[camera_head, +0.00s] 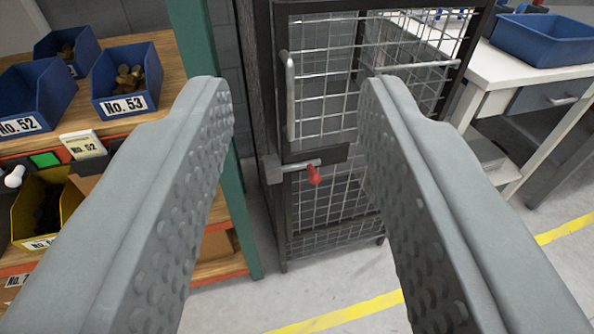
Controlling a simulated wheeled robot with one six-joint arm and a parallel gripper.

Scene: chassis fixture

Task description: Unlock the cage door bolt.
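The cage door (325,70) is a dark frame with wire mesh, seen in the middle of the view between my fingers. It looks closed. The bolt (300,165) is a metal bar lying roughly level across the door's left edge, with a red knob (314,174) pointing down and to the right. A vertical metal handle (290,95) is on the door above the bolt. My gripper (298,90) is wide open and empty. Its two grey studded fingers frame the bolt, which appears beyond them and apart from them. The right finger hides part of the door.
A shelf on the left holds blue bins (125,80) and a yellow bin (40,210), beside a green post (205,60). A white workbench (480,65) with a blue tray (545,38) stands right. The floor (315,290) before the cage is clear, with yellow lines.

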